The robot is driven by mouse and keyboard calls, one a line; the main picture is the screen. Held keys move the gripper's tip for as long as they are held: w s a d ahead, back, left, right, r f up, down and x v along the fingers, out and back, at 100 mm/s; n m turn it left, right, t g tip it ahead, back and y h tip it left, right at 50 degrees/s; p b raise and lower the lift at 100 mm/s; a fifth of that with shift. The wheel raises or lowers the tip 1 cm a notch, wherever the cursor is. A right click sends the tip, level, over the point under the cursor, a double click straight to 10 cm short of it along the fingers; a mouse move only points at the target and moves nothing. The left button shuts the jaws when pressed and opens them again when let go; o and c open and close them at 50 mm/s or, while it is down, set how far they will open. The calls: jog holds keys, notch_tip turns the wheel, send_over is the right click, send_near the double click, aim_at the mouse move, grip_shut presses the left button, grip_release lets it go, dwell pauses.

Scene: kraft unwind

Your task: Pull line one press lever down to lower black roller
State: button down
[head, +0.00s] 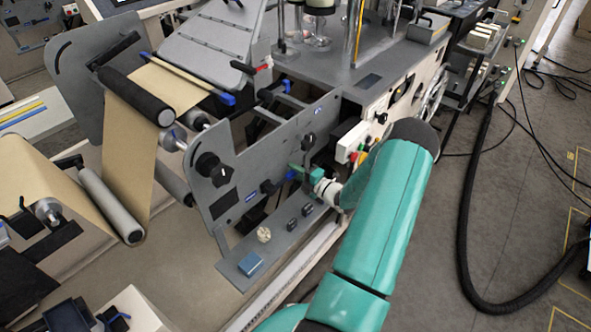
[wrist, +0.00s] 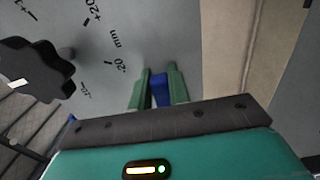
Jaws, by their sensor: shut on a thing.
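My gripper (head: 301,171) is at the grey side plate of the machine, its green fingers closed around a blue piece (wrist: 159,90) that looks like the press lever's grip. Most of the lever is hidden by the fingers and the plate. A black roller (head: 136,96) lies at the upper left of the machine, with brown kraft paper (head: 128,160) running over it and down. The tilt of the lever cannot be told. In the wrist view the gripper (wrist: 158,82) points at the plate.
A black star knob (head: 213,168) sits on the side plate left of my gripper; it also shows in the wrist view (wrist: 38,70) beside a printed mm scale. A grey ledge (head: 285,232) with small knobs lies below. A black hose (head: 468,215) lies on the floor at right.

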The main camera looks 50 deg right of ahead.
jog(key=shift+f, duration=0.15)
jog(key=c, duration=1.3)
grip_release()
jog(key=shift+s, duration=0.1)
jog(key=s, duration=1.3)
jog(key=shift+s+d, duration=0.15)
jog(key=shift+s, duration=0.15)
